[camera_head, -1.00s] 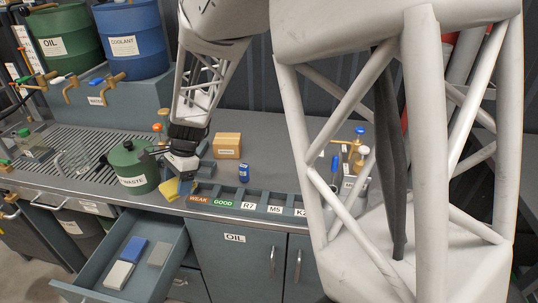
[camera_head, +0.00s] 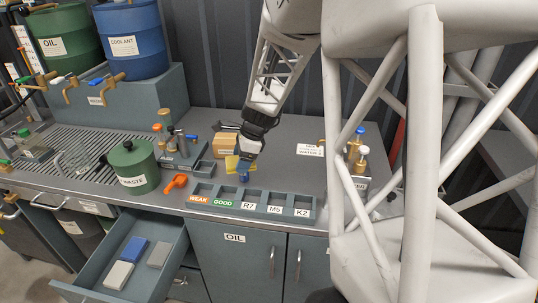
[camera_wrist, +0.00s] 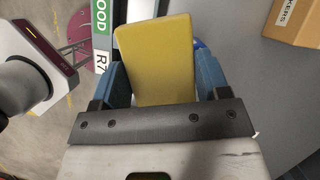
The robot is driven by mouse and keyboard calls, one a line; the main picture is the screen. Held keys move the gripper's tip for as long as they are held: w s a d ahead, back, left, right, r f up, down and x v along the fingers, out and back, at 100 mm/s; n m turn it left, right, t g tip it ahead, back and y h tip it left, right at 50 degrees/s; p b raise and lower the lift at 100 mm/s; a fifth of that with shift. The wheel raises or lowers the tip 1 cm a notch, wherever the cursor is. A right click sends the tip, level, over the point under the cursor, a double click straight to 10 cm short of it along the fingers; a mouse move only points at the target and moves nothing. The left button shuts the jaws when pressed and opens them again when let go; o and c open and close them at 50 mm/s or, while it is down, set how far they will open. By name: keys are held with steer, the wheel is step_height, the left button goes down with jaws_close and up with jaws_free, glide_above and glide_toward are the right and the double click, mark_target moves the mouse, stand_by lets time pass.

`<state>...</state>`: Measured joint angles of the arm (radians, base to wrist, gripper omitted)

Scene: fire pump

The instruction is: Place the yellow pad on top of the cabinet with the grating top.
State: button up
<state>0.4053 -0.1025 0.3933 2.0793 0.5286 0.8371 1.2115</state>
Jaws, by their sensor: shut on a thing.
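The yellow pad (camera_head: 232,163) is held in my gripper (camera_head: 240,166), above the counter near the label tray. In the wrist view the pad (camera_wrist: 158,60) sits between the two blue fingers of my gripper (camera_wrist: 158,82), which press on its sides. The cabinet with the grating top (camera_head: 85,152) is at the left, well away from the pad. Its slatted top carries some small items.
A green WASTE pot (camera_head: 133,168) stands between the grating and my gripper. An open drawer (camera_head: 170,258) holds blue and grey pads. An orange item (camera_head: 175,183), a label tray (camera_head: 255,201) and a cardboard box (camera_head: 225,142) are near my gripper.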

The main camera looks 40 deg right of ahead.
steer(key=s+d+m+t, duration=0.1)
steer(key=s+d+m, duration=0.35)
steer(key=d, duration=0.75)
steer(key=shift+h, duration=0.4)
step_height(320, 180, down, 5)
steer(key=shift+s+d+r, duration=0.1)
steer(key=shift+s+d, duration=0.05)
glide_above(272, 154)
steer(key=shift+s+d+f, duration=0.2)
steer(key=shift+d+f, duration=0.05)
steer(key=shift+f, duration=0.2)
steer(key=shift+s+d+f, duration=0.15)
steer(key=shift+d+f, duration=0.05)
steer(key=shift+f, duration=0.2)
steer(key=shift+f, duration=1.75)
steer(key=shift+f, duration=0.1)
steer(key=o, duration=0.9)
